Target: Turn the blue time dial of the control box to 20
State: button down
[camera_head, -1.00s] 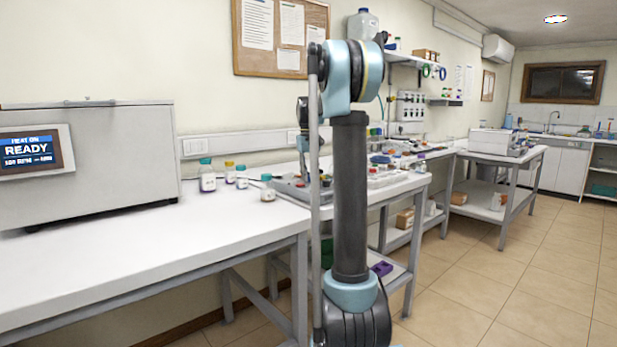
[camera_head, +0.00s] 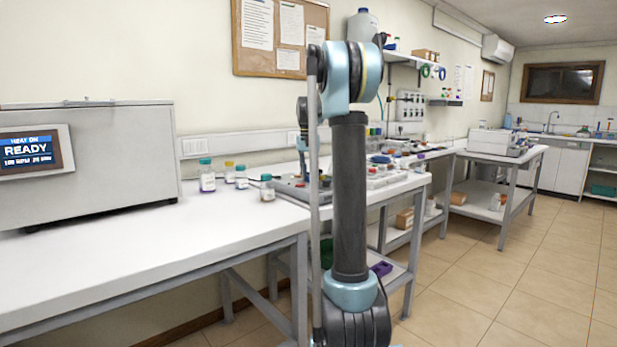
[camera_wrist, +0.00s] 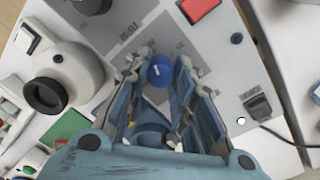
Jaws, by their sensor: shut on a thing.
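The blue time dial (camera_wrist: 160,70) shows in the wrist view, with a short pale mark on its top. It stands on the grey panel of the control box (camera_wrist: 219,78). My gripper (camera_wrist: 160,76) is shut on the dial, with one finger on each side of it. The printed scale around the dial is partly covered by my fingers, and I cannot read its numbers.
A red button (camera_wrist: 199,8) and a black switch (camera_wrist: 258,107) are on the panel. In the head view a grey machine (camera_head: 95,155) with a READY screen (camera_head: 30,150) and several bottles (camera_head: 207,177) stand on the white bench.

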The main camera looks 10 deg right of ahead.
dwell(0.3)
jog(key=c, duration=1.3)
grip_release()
jog(key=shift+c, duration=0.2)
notch_tip(320, 180, up, 12)
jog(key=shift+a, duration=0.2)
jog(key=shift+w+f, duration=0.1)
jog(key=s+a+f+n, duration=0.1)
jog(key=s+f, duration=0.3)
jog(key=s, duration=0.4)
jog(key=s+f+n+t, duration=0.1)
jog(key=s+f, duration=0.3)
jog(key=s, duration=0.5)
jog(key=s+a+f+n, duration=0.1)
jog(key=s+f, duration=0.3)
jog(key=s, duration=0.4)
jog(key=s+f+n+t, duration=0.1)
jog(key=s+f+n, duration=0.1)
jog(key=s+f, duration=1.7)
notch_tip(320, 180, down, 3)
jog(key=shift+s+a+r, duration=0.1)
jog(key=shift+s+a, duration=0.05)
jog(key=shift+a, duration=0.1)
